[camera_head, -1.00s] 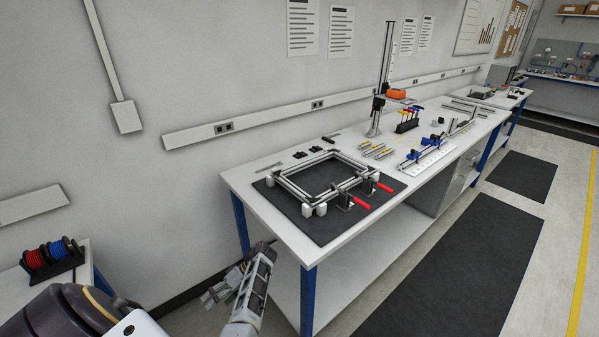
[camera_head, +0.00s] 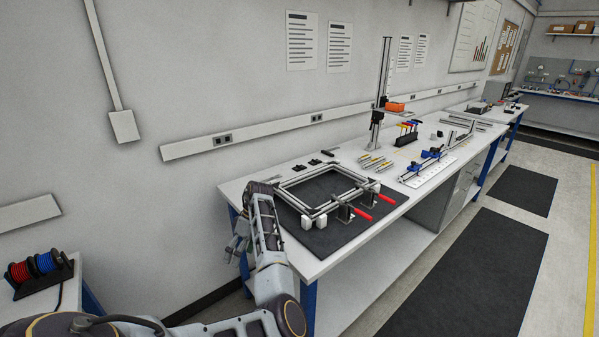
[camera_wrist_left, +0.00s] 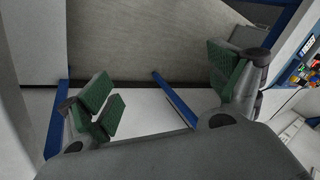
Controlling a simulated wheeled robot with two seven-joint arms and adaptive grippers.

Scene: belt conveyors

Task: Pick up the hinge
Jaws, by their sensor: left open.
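Small dark parts (camera_head: 327,153) lie on the white tabletop behind the aluminium frame; they look like hinges but are too small to tell for sure. My left gripper (camera_head: 236,246) hangs beside the table's near left end, below the tabletop level and well away from the dark parts. In the left wrist view its two green-padded fingers (camera_wrist_left: 163,92) are spread with nothing between them. No hinge can be made out in that view. My right gripper is not in view.
An aluminium frame (camera_head: 330,176) with red-handled clamps (camera_head: 362,215) sits on a black mat (camera_head: 336,235) on the workbench. A vertical stand (camera_head: 383,85), screwdriver rack (camera_head: 406,135) and blue-clamped rail (camera_head: 425,160) are farther along. Wire spools (camera_head: 35,267) stand lower left.

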